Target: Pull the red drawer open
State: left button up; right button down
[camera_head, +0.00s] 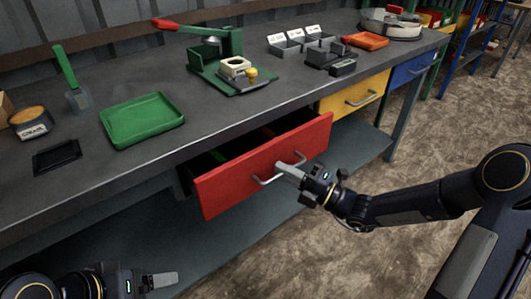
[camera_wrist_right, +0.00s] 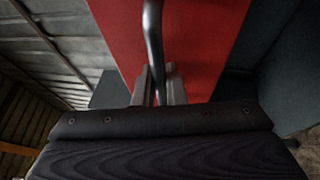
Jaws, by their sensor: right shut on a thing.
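The red drawer (camera_head: 240,179) stands partly pulled out from under the workbench, with a dark gap showing behind its front panel. Its metal bar handle (camera_head: 262,181) is on the front. My right gripper (camera_head: 289,170) is at the right part of the handle. In the right wrist view, the handle (camera_wrist_right: 153,40) runs down between the two fingers (camera_wrist_right: 157,85), which are shut on it, in front of the red drawer panel (camera_wrist_right: 205,35). My left gripper (camera_head: 165,280) is at the bottom left, away from the drawer; its finger spacing is unclear.
A yellow drawer (camera_head: 355,93) and a blue drawer (camera_head: 410,69) are closed to the right. Floor in front is clear.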

jog(key=s+d+p, duration=0.7)
jog(key=s+d, duration=0.3)
jog(key=s, duration=0.4)
jog(key=shift+s+d+p, duration=0.2)
jog(key=shift+s+p, duration=0.05)
jog(key=shift+p, duration=0.05)
jog(key=c, duration=1.5)
grip_release()
jog(key=v, duration=0.7)
jog(key=shift+s+d+p, duration=0.15)
jog(key=shift+d+p, duration=0.2)
jog(key=shift+p, duration=0.05)
